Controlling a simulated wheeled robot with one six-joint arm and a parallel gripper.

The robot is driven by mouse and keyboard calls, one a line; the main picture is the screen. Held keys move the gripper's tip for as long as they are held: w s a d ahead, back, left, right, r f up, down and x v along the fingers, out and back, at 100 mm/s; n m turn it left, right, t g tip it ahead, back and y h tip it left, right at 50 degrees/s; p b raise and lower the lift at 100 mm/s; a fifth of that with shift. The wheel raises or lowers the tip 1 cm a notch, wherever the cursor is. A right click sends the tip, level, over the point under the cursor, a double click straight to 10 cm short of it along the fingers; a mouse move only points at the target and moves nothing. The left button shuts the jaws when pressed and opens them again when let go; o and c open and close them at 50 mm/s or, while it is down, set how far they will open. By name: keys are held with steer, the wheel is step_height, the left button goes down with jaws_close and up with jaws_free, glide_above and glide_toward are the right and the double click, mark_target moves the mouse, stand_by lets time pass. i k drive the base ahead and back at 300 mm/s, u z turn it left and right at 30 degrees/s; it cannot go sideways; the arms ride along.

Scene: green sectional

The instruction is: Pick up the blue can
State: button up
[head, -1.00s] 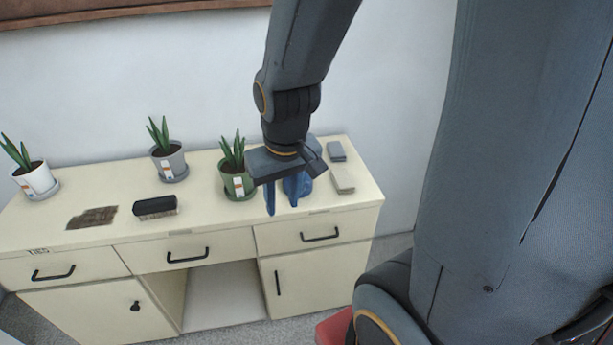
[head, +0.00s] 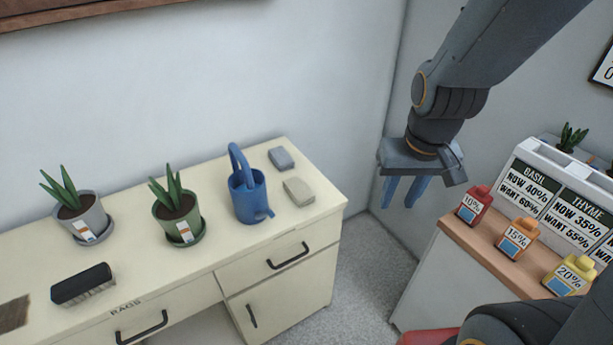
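The blue can (head: 249,197) is a small watering can with a tall loop handle. It stands upright on the right part of the cream cabinet top (head: 240,236), just right of the green plant pot. My gripper (head: 405,192) hangs in the air to the right of the can, in front of the wall corner. Its two blue fingers point down and are apart, with nothing between them. The can and the gripper are well apart.
Green (head: 179,219) and grey (head: 80,221) potted plants and a black brush (head: 83,284) stand left of the can. Two small blocks, blue-grey (head: 281,158) and beige (head: 299,191), lie right of it. A counter (head: 492,238) with red, orange and yellow bottles stands at right.

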mark_target(247, 186)
steer(key=z, duration=1.1)
steer(key=k, duration=1.1)
steer(key=u, duration=1.5)
steer(key=i, duration=1)
steer(key=z, duration=0.05)
